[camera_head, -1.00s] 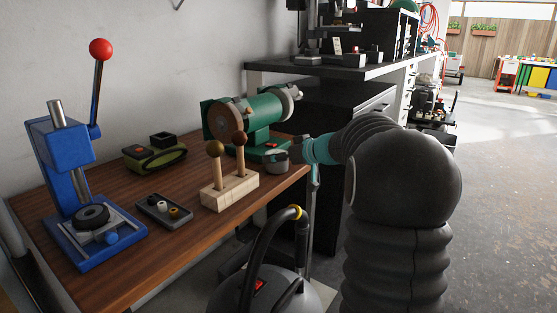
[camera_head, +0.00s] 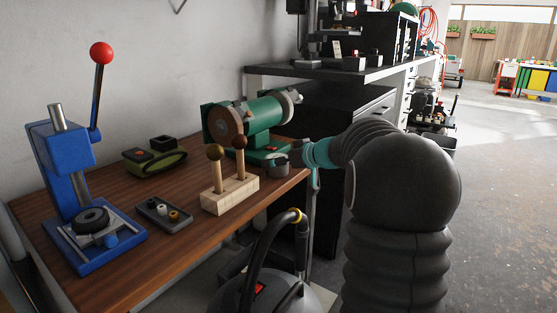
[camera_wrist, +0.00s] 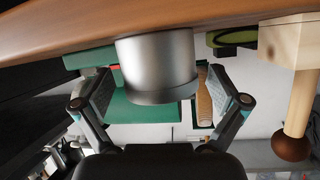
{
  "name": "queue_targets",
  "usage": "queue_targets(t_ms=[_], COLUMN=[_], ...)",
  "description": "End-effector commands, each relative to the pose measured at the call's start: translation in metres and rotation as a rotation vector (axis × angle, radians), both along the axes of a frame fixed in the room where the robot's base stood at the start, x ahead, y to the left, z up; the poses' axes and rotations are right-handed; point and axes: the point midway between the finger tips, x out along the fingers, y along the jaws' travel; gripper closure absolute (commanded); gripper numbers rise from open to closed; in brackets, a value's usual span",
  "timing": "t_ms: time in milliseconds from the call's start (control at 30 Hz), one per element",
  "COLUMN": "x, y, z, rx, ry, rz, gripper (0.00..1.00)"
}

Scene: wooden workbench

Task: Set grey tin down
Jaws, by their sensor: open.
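The grey tin (camera_head: 276,163) stands on the workbench near its right end, in front of the green bench grinder. In the wrist view, which is upside down, the tin (camera_wrist: 158,65) is a plain metal cylinder with its base on the wooden top. My gripper (camera_head: 293,152) reaches in from the right at the bench edge. In the wrist view my gripper (camera_wrist: 158,92) has its two fingers spread either side of the tin, with a visible gap on each side. The far side of the tin is hidden.
The green grinder (camera_head: 250,120) stands close behind the tin. A wooden block with two ball-topped pegs (camera_head: 230,193) is to its left. Further left are a small dark tray (camera_head: 164,213), a green pouch (camera_head: 158,164) and a blue lever press (camera_head: 66,160). The bench front is clear.

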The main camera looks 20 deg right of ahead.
Motion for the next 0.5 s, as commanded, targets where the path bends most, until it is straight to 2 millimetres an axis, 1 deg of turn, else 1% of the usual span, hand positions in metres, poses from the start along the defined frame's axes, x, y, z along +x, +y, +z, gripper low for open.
queue_targets(t_ms=[33, 133, 167, 233, 367, 500], x=[0.000, 0.000, -0.007, -0.020, -0.038, -0.063], y=[0.000, 0.000, -0.005, -0.012, -0.026, -0.039], z=[0.003, 0.004, 0.003, 0.008, 0.022, 0.035], rx=[0.002, 0.001, -0.002, -0.002, -0.003, -0.002], ry=[0.002, 0.003, -0.002, -0.002, -0.003, -0.002], rz=[0.000, 0.000, -0.002, -0.004, -0.003, -0.004], gripper=[0.03, 0.03, 0.03, 0.03, 0.03, 0.03])
